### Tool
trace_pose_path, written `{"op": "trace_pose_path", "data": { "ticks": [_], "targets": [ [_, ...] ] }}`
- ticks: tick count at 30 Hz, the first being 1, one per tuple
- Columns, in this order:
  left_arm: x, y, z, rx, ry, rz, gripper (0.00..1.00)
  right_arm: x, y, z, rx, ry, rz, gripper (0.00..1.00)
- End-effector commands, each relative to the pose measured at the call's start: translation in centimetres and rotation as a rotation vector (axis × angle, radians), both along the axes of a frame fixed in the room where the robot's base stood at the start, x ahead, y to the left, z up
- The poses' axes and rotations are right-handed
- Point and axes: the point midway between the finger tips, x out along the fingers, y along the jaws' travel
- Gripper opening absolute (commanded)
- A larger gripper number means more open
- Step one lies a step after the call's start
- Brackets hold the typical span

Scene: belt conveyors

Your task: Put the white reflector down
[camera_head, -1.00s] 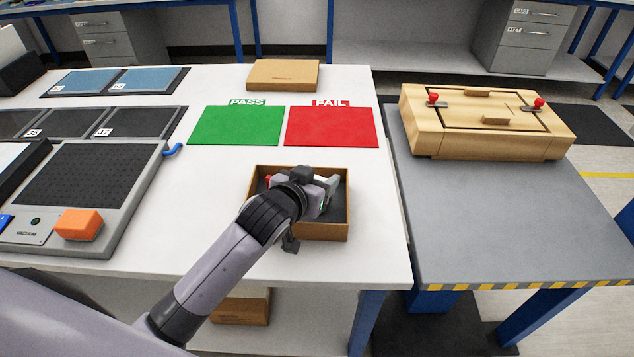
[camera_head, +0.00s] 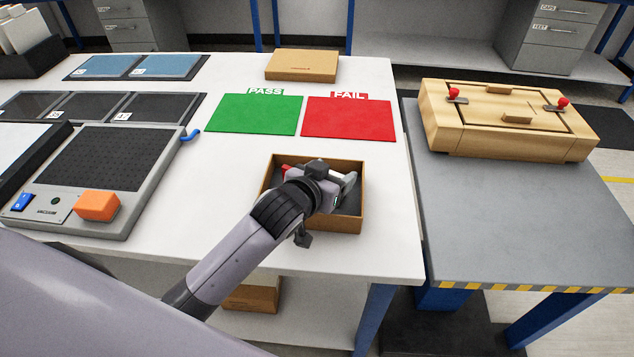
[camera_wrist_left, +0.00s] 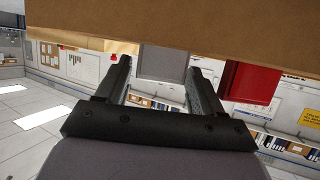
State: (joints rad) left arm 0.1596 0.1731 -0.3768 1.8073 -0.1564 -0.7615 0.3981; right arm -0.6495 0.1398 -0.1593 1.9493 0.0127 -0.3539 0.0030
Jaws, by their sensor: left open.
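My left gripper (camera_head: 338,190) is at the open brown box (camera_head: 355,215) near the table's front right, in front of the red FAIL mat. It hides part of the box's dark inside. In the left wrist view its two dark fingers (camera_wrist_left: 160,68) stand apart, with a grey surface visible between them. I cannot make out a white reflector in either view. My right gripper is not in view.
The green PASS mat (camera_head: 255,114) and red FAIL mat (camera_head: 349,119) lie flat and bare behind the box. A closed cardboard box (camera_head: 302,65) lies further back. The vacuum unit (camera_head: 105,170) is at left. A wooden fixture (camera_head: 505,120) with red knobs stands on the grey table (camera_head: 500,220).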

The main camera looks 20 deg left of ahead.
Motion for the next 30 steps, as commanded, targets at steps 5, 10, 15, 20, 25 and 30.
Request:
{"op": "trace_pose_path", "data": {
  "ticks": [5,10,15,20,25,30],
  "targets": [
    [-2.3,0.3,0.9,0.0,0.001,0.0,0.67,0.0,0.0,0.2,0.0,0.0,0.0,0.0],
    [-4.9,0.7,2.0,0.0,0.0,-0.001,0.67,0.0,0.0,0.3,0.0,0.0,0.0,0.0],
    [-7.4,1.1,3.0,0.0,0.001,0.0,0.67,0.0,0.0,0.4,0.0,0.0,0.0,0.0],
    [-9.2,1.3,3.8,0.001,0.0,0.001,0.67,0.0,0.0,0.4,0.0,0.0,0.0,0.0],
    [-10.2,1.5,4.2,0.001,0.001,0.001,0.67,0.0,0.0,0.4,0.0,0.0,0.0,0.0],
    [-10.4,1.5,4.4,0.001,0.0,0.001,0.67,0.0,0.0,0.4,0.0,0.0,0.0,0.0]
  ]
}}
